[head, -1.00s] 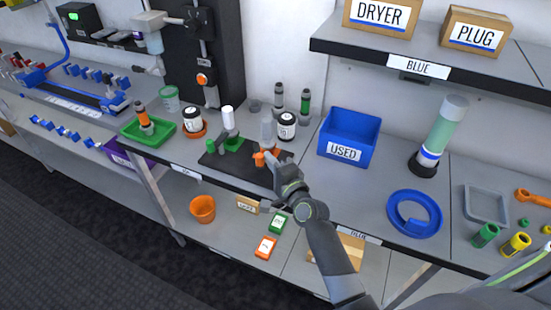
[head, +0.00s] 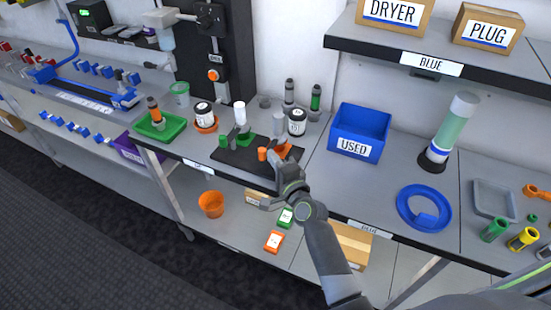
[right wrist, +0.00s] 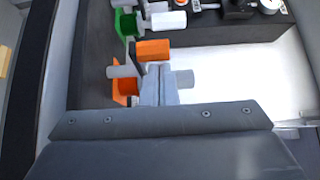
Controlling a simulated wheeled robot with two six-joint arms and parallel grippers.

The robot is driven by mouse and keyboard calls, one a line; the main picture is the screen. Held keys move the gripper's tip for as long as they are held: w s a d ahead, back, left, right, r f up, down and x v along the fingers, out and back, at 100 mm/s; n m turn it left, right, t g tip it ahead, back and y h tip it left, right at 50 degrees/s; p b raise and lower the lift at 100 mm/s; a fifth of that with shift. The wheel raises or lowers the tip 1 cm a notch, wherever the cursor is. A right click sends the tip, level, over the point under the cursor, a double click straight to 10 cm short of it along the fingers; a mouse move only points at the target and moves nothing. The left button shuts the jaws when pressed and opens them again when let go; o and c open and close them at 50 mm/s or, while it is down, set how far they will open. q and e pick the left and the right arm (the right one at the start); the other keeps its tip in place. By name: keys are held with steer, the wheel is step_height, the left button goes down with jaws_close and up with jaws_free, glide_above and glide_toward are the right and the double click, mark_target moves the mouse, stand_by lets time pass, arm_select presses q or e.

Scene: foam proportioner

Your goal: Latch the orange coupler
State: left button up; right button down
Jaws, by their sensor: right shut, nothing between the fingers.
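The orange coupler (head: 280,152) stands on a black mat (head: 228,157) on the bench, with a grey cylinder rising from it. An orange cylindrical piece (head: 262,154) shows at its left side. My right gripper (head: 281,160) is at the coupler's near side, shut and empty, and covers part of it. In the right wrist view the shut fingers (right wrist: 158,85) are close beside the orange piece (right wrist: 153,50) and a dark lever; I cannot tell whether they touch. The coupler's orange base (right wrist: 124,86) is partly hidden there. My left gripper is not in view.
A green coupler (head: 246,140) with a white cylinder stands left on the same mat. White-labelled jars (head: 296,122) and dark cylinders stand close behind. A blue USED bin (head: 360,132) is to the right. An orange cup (head: 211,204) sits on the lower shelf.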

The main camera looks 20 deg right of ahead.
steer(key=shift+w+a+r, duration=0.1)
steer(key=shift+a+r, duration=0.05)
steer(key=shift+a, duration=0.3)
steer(key=shift+d, duration=0.1)
stand_by(0.4)
